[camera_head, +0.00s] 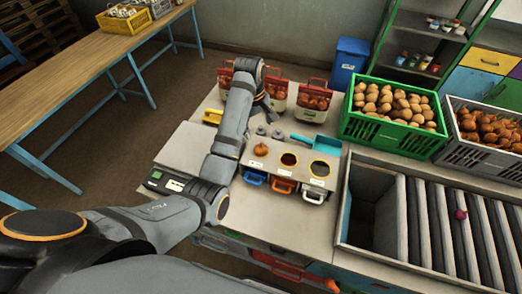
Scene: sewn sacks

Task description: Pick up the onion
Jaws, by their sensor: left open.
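A small orange-brown onion (261,149) sits on the white panel of the work table, left of two dark round holes. A small dark red, onion-like item (460,213) lies on the grey rollers at the right. More brown onions (487,130) fill a grey crate (455,155). My left arm reaches in from the lower left. My right gripper is not in view.
A green crate (390,138) of potatoes stands beside the grey crate. Red-handled containers (314,98) stand behind the panel. An open bin (372,210) adjoins the rollers.

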